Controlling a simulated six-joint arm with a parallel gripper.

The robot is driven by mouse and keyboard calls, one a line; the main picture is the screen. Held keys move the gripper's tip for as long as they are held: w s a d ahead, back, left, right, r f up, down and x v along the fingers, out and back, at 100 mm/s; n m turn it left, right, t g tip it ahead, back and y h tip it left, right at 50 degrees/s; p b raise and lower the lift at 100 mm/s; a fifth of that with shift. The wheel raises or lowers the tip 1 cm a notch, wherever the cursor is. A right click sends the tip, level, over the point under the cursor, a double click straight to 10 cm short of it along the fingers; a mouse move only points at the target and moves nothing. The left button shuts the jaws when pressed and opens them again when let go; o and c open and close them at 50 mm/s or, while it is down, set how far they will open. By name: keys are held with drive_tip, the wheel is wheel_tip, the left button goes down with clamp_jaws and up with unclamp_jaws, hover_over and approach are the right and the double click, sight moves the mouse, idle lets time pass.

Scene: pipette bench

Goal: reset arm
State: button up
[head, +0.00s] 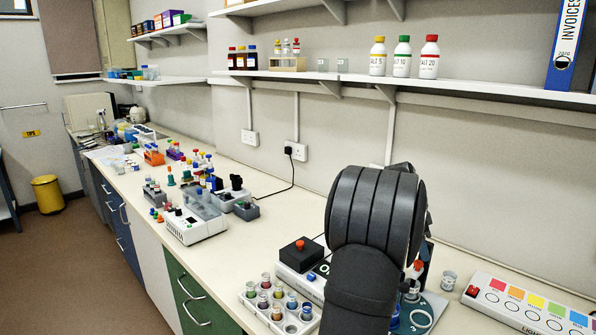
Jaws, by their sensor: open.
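My dark grey arm rises from the bottom edge, right of centre in the head view. Its thick ribbed joint bends over in front of the bench. My gripper is not visible; the arm's own bulk covers the area behind it. A red-tipped item (415,268) shows partly at the arm's right side, above a grey-blue base (432,308). The arm hides the rest of it, and I cannot tell whether anything touches it.
Left of my arm are a white vial rack (251,307) and a black box with a red button (300,256). Right are a small clear cup (449,281) and a white panel with coloured squares (515,318). Bare bench (270,215) lies behind. A bottle shelf (480,88) hangs above.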

drive_tip(key=d+v, duration=0.1)
drive_tip(key=v, duration=1.7)
drive_tip(key=s+d+f+n+t+y, duration=0.1)
drive_tip(key=f+n, duration=0.5)
drive_tip(key=f, duration=1.3)
drive_tip(key=shift+s+d+n+t, duration=0.2)
drive_tip(key=shift+s+n+t, duration=0.2)
drive_tip(key=shift+s+t, duration=0.55)
drive_tip(key=shift+s+g, duration=0.25)
idle(0.8)
